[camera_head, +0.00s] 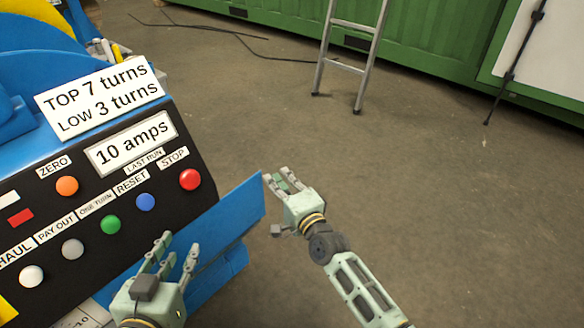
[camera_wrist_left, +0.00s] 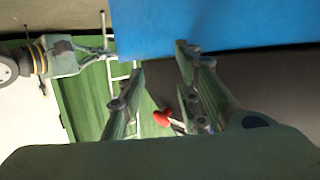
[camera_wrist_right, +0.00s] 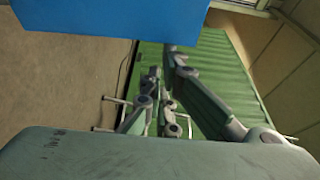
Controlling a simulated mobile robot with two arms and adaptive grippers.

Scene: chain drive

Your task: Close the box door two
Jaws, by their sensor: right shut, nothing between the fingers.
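The blue door panel (camera_head: 228,218) stands out from the lower right side of the control box (camera_head: 90,215), so it is open. It also shows in the left wrist view (camera_wrist_left: 235,32) and the right wrist view (camera_wrist_right: 110,15). My left gripper (camera_head: 176,247) is open and empty, in front of the box on the near side of the panel. My right gripper (camera_head: 279,178) is shut and empty at the panel's far right edge. I cannot tell whether it touches the panel. The panel's hinge side is partly hidden by my left gripper.
The black box face carries labels and several coloured buttons, including a red one (camera_head: 190,180). A ladder (camera_head: 342,65) leans at a green container (camera_head: 420,35) at the back. Black cables (camera_head: 210,35) lie on the floor. The floor (camera_head: 450,210) at right is clear.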

